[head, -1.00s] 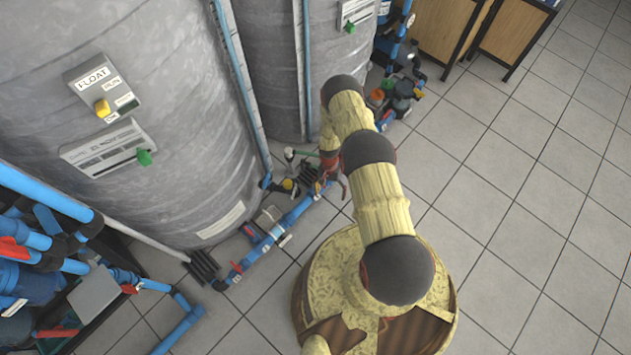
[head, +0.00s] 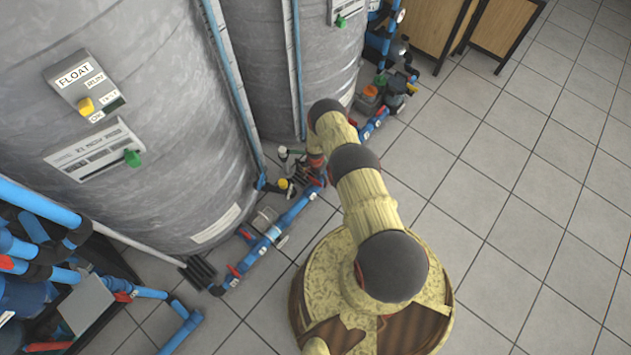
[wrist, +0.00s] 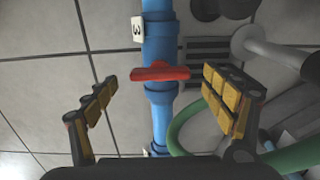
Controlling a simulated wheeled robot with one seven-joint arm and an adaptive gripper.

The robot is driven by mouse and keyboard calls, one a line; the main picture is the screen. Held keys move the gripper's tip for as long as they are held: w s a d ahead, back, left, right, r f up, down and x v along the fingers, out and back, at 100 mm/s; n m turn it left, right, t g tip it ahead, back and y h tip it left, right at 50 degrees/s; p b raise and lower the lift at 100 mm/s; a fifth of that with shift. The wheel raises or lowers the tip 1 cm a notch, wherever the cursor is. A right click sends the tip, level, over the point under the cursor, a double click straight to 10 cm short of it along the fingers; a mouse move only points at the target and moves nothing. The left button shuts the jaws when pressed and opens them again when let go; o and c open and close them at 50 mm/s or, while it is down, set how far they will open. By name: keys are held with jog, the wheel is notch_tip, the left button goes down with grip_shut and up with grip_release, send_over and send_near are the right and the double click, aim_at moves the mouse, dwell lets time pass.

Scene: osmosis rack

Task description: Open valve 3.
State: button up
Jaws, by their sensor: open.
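Valve 3 has a red bar handle (wrist: 160,73) on a vertical blue pipe (wrist: 160,38) in the wrist view. A white tag reading 3 (wrist: 138,29) sits on the pipe just above it. The handle lies crosswise to the pipe. My gripper (wrist: 160,84) is open, with one yellow-padded finger left of the handle and the other right of it. Neither finger appears to touch the handle. In the head view my arm reaches down to the floor piping beside the tanks, and it largely hides the gripper and valve 3 there.
A green hose (wrist: 185,128) curves close by the right finger, and a grey pipe (wrist: 265,48) lies beyond it. Two large grey tanks (head: 185,150) stand left of my arm. Blue floor piping (head: 262,245) with red handles runs along their base. Tiled floor (head: 520,210) at right is clear.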

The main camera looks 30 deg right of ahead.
jog(key=shift+f, duration=0.75)
jog(key=c, duration=0.3)
jog(key=c, duration=0.8)
jog(key=shift+c, duration=0.2)
